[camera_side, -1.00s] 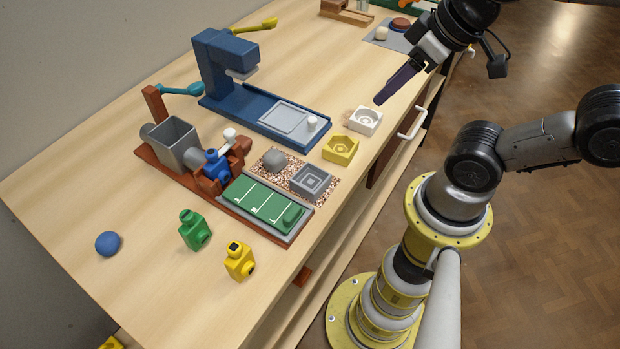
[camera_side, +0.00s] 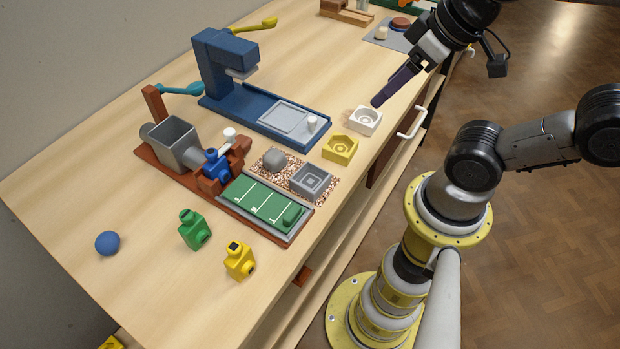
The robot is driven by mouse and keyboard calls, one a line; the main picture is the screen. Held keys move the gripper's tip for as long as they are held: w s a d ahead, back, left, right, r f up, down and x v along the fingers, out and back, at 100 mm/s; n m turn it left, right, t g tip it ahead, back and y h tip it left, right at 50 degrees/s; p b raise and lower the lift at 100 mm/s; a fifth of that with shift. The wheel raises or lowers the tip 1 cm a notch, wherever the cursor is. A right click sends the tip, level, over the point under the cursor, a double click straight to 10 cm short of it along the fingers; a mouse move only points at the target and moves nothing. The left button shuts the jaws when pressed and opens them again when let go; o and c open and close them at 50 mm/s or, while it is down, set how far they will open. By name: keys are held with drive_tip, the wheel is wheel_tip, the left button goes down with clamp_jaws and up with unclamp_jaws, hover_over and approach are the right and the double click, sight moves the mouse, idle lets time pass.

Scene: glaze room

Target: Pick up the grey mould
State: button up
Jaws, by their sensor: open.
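The grey mould (camera_side: 311,181) is a square block with a stepped square recess. It sits on a speckled brown mat (camera_side: 291,168), right of a grey ball (camera_side: 274,160). My gripper (camera_side: 378,101) is above the bench edge, up and to the right of the grey mould and well apart from it. Its dark fingers point down and left, close above the white mould (camera_side: 365,121). The fingers overlap in this view and nothing shows between them.
A yellow mould (camera_side: 340,149) stands between the white mould and the grey mould. A green board (camera_side: 263,201) lies just in front of the mat. A blue press (camera_side: 262,110) stands behind.

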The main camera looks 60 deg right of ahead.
drive_tip(key=o, duration=0.4)
drive_tip(key=shift+c, duration=0.2)
drive_tip(key=n+g+y, duration=0.2)
drive_tip(key=n+g, duration=0.4)
drive_tip(key=n, duration=1.1)
hover_over(310, 182)
drive_tip(key=d, duration=0.2)
drive_tip(key=f, duration=1.2)
drive_tip(key=shift+s+a, duration=0.2)
drive_tip(key=shift+w+a+f, duration=0.1)
drive_tip(key=shift+a+f, duration=0.1)
drive_tip(key=shift+f, duration=0.65)
drive_tip(key=shift+w+a+f, duration=0.1)
drive_tip(key=shift+a+f, duration=0.05)
drive_tip(key=shift+f, duration=0.7)
drive_tip(key=shift+a+f, duration=0.2)
drive_tip(key=shift+f, duration=0.65)
